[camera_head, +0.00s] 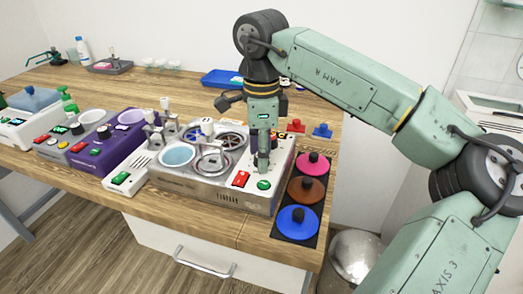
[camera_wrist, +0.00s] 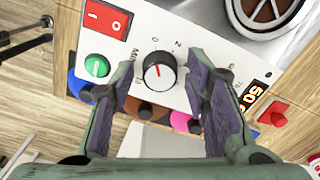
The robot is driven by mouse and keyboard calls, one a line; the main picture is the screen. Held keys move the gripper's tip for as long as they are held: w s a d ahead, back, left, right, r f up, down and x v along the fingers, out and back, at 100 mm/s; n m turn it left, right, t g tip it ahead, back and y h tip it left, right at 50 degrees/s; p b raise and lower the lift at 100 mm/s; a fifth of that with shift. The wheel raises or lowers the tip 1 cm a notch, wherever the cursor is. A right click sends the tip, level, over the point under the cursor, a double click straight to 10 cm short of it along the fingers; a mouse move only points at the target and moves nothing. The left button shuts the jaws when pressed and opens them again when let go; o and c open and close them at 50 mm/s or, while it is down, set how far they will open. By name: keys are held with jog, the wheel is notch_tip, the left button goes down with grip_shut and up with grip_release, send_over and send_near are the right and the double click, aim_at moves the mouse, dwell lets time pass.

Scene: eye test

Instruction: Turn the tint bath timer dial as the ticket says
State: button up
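The timer dial (camera_wrist: 160,72) is a round knob with a black rim and a light face with a small red mark, on a white panel printed with "MIN" and numbers. My gripper (camera_wrist: 157,62) is open in the wrist view, with one finger on each side of the dial and gaps between. In the head view my gripper (camera_head: 264,163) points down at the right part of the tint bath unit (camera_head: 232,198) and hides the dial. A display (camera_wrist: 252,95) shows red digits, partly covered, that seem to start with 50. I cannot make out a ticket.
Beside the dial are a red rocker switch (camera_wrist: 107,20) and a green button (camera_wrist: 97,66). A black tray (camera_head: 275,225) with pink, brown and blue lidded pots stands right of the unit. A purple machine (camera_head: 98,150) stands left. A blue tray (camera_head: 222,78) lies behind.

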grip_shut()
dwell(0.3)
jog(key=m+b, duration=0.2)
jog(key=m, duration=0.2)
jog(key=shift+m, duration=0.3)
jog(key=m+b, duration=0.1)
jog(key=m, duration=0.3)
jog(key=shift+m+b, duration=0.3)
dwell(0.3)
jog(key=shift+o, duration=0.9)
grip_release()
